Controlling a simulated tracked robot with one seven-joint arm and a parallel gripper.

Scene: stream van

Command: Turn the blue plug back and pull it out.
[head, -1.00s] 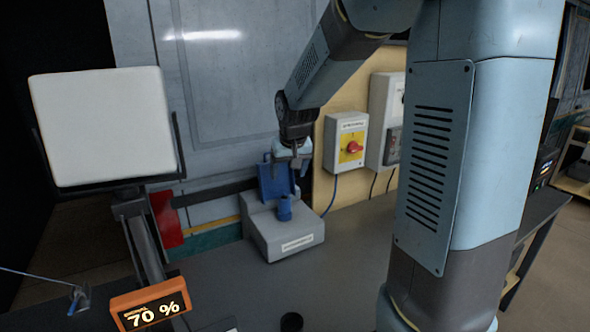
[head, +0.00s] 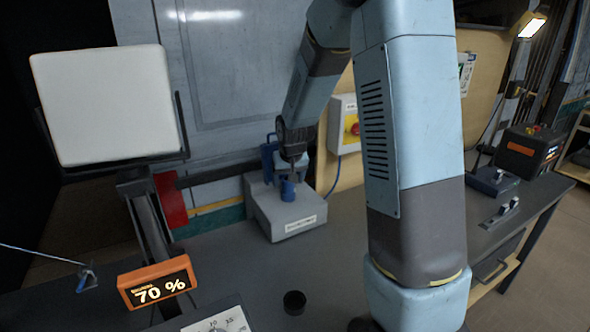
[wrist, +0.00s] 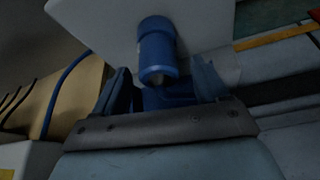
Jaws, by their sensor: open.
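The blue plug (head: 288,191) sits in the grey socket box (head: 290,222) on the bench, in front of a raised blue flap (head: 267,158). In the wrist view the plug (wrist: 157,48) is a blue cylinder against the pale box face (wrist: 105,22). My gripper (head: 291,172) is just above the plug in the head view, pointing down. In the wrist view my gripper's fingers (wrist: 164,76) are spread apart, with the plug's near end between or just beyond their tips. I see no finger touching the plug. Its exact depth between the fingers is unclear.
A switch box (head: 345,123) with a red knob is on the wall, partly behind my arm. The bench between cup and socket box is clear.

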